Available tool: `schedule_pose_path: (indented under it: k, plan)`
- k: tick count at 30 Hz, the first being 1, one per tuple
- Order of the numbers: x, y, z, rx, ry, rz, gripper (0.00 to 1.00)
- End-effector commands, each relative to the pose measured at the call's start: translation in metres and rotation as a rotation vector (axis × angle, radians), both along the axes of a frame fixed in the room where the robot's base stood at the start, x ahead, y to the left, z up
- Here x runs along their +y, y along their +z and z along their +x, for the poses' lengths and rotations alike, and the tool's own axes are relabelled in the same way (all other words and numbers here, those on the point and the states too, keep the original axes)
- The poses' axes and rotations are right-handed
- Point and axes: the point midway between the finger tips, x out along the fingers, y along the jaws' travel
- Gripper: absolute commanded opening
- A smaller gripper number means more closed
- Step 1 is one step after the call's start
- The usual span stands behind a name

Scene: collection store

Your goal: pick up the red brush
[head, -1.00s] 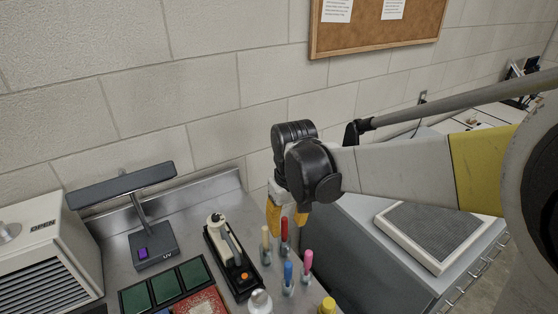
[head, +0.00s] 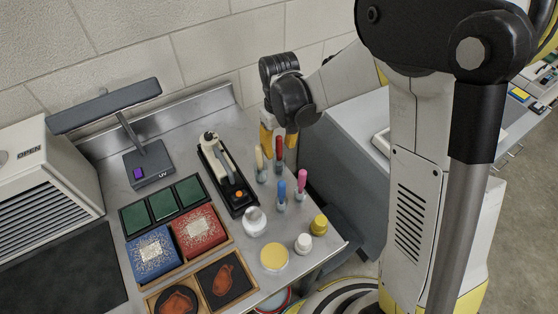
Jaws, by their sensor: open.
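The red brush (head: 279,149) stands upright near the right edge of the steel bench, handle up. A cream brush (head: 259,158) stands just left of it, and a blue brush (head: 281,191) and a pink brush (head: 301,182) stand in front of it. My gripper (head: 278,148) points down with its yellow fingers around the top of the red brush's area, one finger to its left and one near its right. It is open. I cannot tell whether the fingers touch the brush.
A black device with a white lever (head: 226,177) lies left of the brushes. A UV lamp (head: 149,165) stands at the back left. White and yellow jars (head: 319,225) stand in front. A grey cabinet stands right of the bench.

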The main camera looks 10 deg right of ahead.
Motion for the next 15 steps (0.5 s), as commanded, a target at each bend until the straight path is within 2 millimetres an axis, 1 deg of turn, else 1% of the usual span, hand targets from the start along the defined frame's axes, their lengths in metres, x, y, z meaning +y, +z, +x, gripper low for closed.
schedule_pose_path:
  k: [1,3,9,11,12,13,14,15]
  plan:
    - [0.0002,-0.0054,0.0002,0.0,0.0,0.0,0.43]
    - [0.0003,-0.0077,0.0001,0.0,0.0,0.0,0.43]
    - [0.0003,-0.0072,-0.0001,0.0,0.001,0.0,0.43]
    - [0.0003,-0.0071,-0.0001,0.0,0.001,0.0,0.26]
    - [0.0003,-0.0071,-0.0001,0.0,0.001,0.0,0.14]
    - [0.0003,-0.0071,-0.0001,0.0,0.001,0.0,0.05]
    - [0.0003,-0.007,-0.0001,0.0,0.001,0.0,0.0]
    - [0.0003,-0.007,-0.0001,0.0,0.001,0.0,0.0]
